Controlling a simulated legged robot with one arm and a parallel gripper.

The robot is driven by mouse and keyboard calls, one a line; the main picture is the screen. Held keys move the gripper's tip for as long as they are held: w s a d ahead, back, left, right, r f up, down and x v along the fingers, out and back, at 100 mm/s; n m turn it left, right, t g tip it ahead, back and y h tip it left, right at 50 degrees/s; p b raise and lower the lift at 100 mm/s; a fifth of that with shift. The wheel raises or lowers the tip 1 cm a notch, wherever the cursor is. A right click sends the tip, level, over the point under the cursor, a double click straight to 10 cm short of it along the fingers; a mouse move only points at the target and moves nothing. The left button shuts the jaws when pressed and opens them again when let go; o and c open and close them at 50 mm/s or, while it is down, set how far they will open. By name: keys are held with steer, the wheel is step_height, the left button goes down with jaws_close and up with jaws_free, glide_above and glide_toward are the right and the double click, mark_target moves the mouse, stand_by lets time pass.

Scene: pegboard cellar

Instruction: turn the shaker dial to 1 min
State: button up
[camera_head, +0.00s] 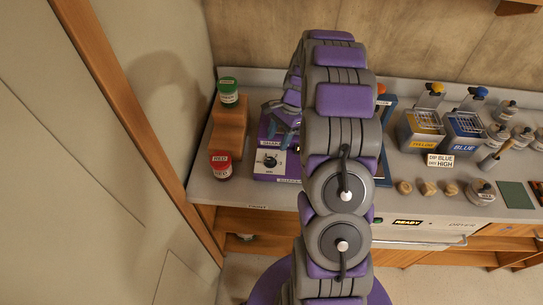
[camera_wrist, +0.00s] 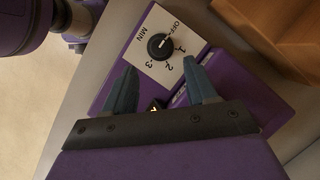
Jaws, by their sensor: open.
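The shaker (camera_head: 262,179) is a purple box with a white front panel, at the left end of the counter; it also fills the middle of the wrist view (camera_wrist: 232,90). Its black round dial (camera_wrist: 160,46) sits on the white panel, marked OFF, 1, 2, 3 and MIN; it also shows in the head view (camera_head: 270,161). The dial's white mark seems to point towards OFF. My gripper (camera_wrist: 159,68) is open and empty, its two fingers apart and pointing at the panel near the dial. In the head view my gripper (camera_head: 279,128) is above the shaker, partly hidden by my arm.
A red-labelled jar (camera_head: 220,165) and a wooden step block (camera_head: 228,128) with a green jar (camera_head: 228,91) stand left of the shaker. Yellow (camera_head: 422,138) and blue (camera_head: 464,139) baths, several wooden knobs and bottles stand to the right. My arm hides the counter's middle.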

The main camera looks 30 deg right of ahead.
mark_target(271, 159)
steer(key=x, duration=0.6)
steer(key=shift+d+f+b, duration=0.2)
steer(key=shift+f+b, duration=0.05)
steer(key=shift+b, duration=0.15)
steer(key=shift+s+f, duration=0.1)
steer(key=shift+f, duration=0.55)
steer(key=shift+a+f, duration=0.1)
steer(key=shift+a, duration=0.35)
steer(key=shift+c, duration=0.5)
steer(key=shift+d, duration=0.15)
steer(key=c, duration=0.9)
steer(key=shift+c, duration=0.2)
